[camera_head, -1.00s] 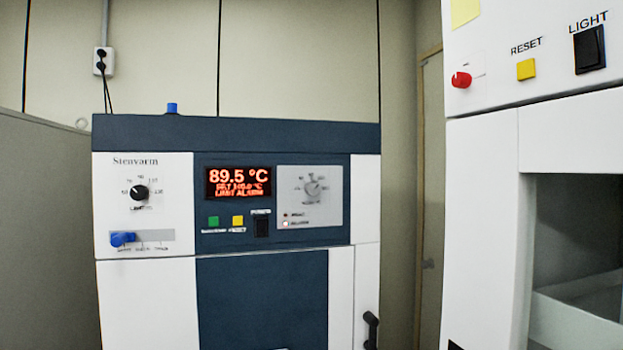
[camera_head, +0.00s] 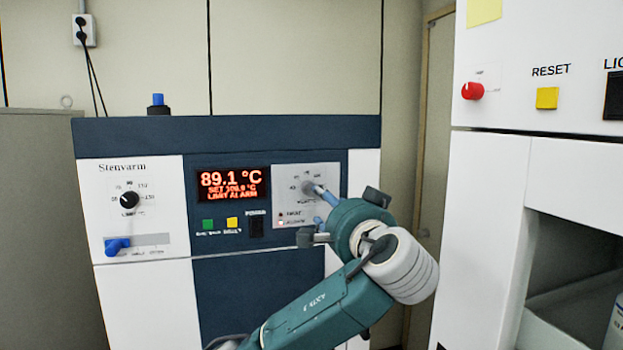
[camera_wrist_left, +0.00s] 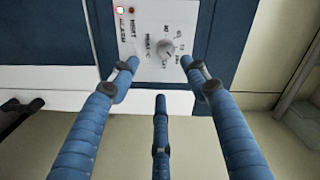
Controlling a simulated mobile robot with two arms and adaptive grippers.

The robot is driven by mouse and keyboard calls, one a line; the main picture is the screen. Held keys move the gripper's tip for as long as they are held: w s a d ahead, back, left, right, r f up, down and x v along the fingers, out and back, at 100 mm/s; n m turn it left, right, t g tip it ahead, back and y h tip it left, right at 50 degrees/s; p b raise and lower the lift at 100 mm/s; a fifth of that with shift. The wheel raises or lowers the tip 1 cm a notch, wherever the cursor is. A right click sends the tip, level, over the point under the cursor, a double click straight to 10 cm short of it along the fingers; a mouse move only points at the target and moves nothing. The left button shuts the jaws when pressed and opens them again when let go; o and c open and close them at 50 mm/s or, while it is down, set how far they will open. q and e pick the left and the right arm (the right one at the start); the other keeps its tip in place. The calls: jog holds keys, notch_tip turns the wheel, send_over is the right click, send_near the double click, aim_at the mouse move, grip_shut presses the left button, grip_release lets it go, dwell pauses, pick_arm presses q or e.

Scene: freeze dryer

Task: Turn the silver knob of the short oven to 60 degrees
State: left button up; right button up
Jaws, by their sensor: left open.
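The short oven (camera_head: 128,224), white and dark blue with "Stenvarm" on it, stands in the head view's left half. Its silver knob (camera_head: 309,188) is on a light grey panel (camera_head: 285,178) right of the red display (camera_head: 231,185), which reads 89.1 °C with a set line and a limit alarm line. My left gripper (camera_head: 322,208) is open, its blue fingers pointing at this panel. In the left wrist view the knob (camera_wrist_left: 166,48) shows just beyond the gap between the two upper fingertips (camera_wrist_left: 160,62), apparently untouched. A third finger (camera_wrist_left: 160,115) is below. My right gripper is out of view.
A black knob (camera_head: 130,200) and a blue lever (camera_head: 117,246) are on the oven's left side. Green and yellow buttons and a black switch (camera_head: 256,226) sit under the display. A tall white machine (camera_head: 480,230) with a red knob (camera_head: 472,91) stands close on the right.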

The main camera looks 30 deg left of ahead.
aim_at(310, 190)
pick_arm(q)
jog(key=p+x, duration=0.1)
jog(key=x, duration=0.2)
jog(key=r+p+x, duration=0.1)
jog(key=p+x, duration=0.1)
jog(key=x, duration=0.1)
jog(key=p+x, duration=0.2)
jog(key=x, duration=0.1)
jog(key=shift+s+a+r, duration=0.15)
jog(key=shift+a, duration=0.25)
jog(key=shift+w+a+f+p, duration=0.2)
jog(key=shift+w+a+p, duration=0.1)
jog(key=shift+w+a, duration=0.1)
jog(key=c, duration=1.2)
